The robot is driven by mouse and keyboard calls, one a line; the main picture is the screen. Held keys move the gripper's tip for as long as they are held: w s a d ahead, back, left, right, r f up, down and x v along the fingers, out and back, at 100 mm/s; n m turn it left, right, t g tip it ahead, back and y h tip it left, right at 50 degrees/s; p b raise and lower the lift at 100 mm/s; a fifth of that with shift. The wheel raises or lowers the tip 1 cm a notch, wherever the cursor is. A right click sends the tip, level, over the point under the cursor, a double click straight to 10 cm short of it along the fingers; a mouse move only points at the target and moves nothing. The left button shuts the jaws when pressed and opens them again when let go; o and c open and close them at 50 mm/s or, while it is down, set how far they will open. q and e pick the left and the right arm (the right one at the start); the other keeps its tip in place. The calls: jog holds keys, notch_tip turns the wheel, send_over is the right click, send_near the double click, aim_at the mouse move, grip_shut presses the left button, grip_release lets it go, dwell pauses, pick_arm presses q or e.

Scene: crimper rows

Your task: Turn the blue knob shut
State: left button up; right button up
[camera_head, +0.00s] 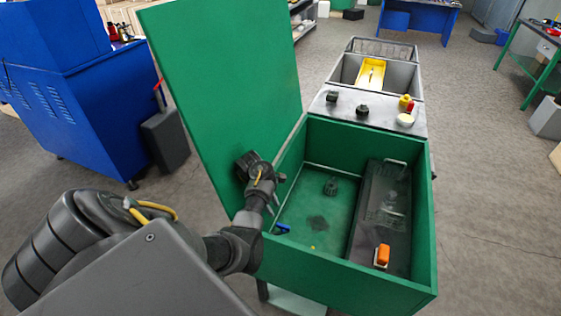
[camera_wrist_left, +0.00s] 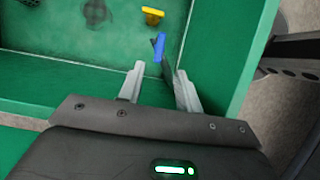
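The blue knob (camera_head: 282,228) is a small lever-shaped handle near the left wall inside the open green box (camera_head: 384,292). In the left wrist view the blue knob (camera_wrist_left: 158,47) lies just beyond my fingertips, roughly between their lines. My left gripper (camera_head: 276,206) is over the left edge of the box. In the left wrist view my left gripper (camera_wrist_left: 159,71) is open, with its two pale fingers apart and nothing held. A gap shows between fingertips and knob; its depth is hard to judge. My right gripper is not in view.
The open green lid (camera_head: 230,90) stands beside my left arm. A yellow handle (camera_wrist_left: 152,15) sits beyond the blue knob. An orange switch (camera_head: 383,255) is on the dark panel at the box's right. A console with dark knobs (camera_head: 362,111) stands behind.

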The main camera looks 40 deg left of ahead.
aim_at(283, 225)
pick_arm(q)
jog(key=b+x, duration=0.2)
jog(key=x, duration=0.7)
jog(key=shift+w+d+f, duration=0.1)
jog(key=shift+f, duration=0.25)
grip_shut()
